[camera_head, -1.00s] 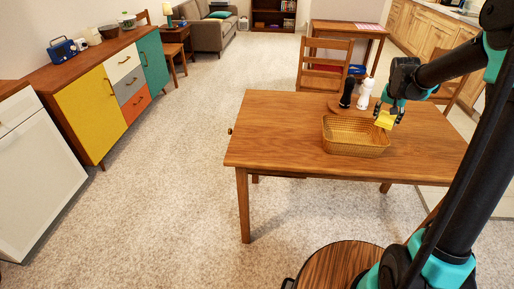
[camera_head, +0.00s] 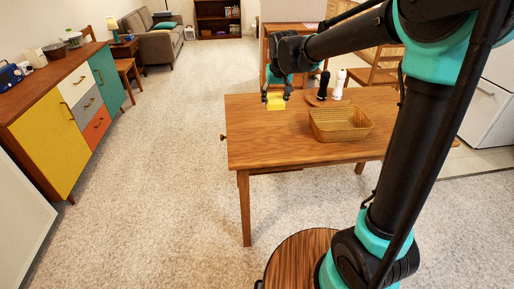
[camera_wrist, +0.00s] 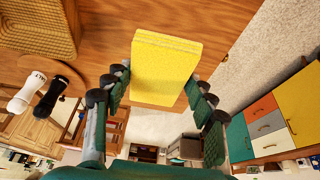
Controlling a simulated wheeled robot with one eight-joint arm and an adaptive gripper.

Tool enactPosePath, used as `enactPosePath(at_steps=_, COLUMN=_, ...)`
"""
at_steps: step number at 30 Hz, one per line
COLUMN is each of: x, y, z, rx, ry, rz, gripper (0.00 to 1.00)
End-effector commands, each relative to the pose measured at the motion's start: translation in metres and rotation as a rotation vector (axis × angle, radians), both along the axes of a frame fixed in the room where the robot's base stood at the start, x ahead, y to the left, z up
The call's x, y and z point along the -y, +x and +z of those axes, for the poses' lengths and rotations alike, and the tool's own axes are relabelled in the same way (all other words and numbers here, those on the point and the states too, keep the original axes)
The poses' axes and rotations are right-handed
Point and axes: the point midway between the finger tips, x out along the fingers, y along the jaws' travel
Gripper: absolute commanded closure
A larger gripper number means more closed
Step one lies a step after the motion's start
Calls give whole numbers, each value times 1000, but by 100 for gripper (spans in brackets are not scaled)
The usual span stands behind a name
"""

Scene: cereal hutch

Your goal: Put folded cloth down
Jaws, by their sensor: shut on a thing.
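The folded cloth (camera_head: 275,101) is a small yellow block with layered edges. My gripper (camera_head: 276,97) is shut on it and holds it near the back left part of the wooden table (camera_head: 258,139). In the wrist view the cloth (camera_wrist: 166,68) sits between the two dark fingers of my gripper (camera_wrist: 156,92). I cannot tell how high above the tabletop it hangs. The wicker basket (camera_head: 341,124) stands on the table to the right of the cloth, apart from it. It looks empty.
A black shaker (camera_head: 323,86) and a white shaker (camera_head: 340,84) stand behind the basket on a round wooden board. The table's left and front areas are clear. A colourful sideboard (camera_head: 47,147) stands at the left. Chairs are behind the table.

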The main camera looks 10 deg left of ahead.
Motion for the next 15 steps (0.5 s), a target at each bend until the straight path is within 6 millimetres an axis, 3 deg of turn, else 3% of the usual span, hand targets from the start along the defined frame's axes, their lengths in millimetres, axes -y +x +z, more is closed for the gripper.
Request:
enactPosePath(at_steps=5, x=-6, y=-4, z=-5, rx=0, ry=0, rz=16, gripper=86)
enactPosePath(at_steps=15, x=-6, y=-3, z=-82, rx=0, ry=0, rz=16, gripper=86)
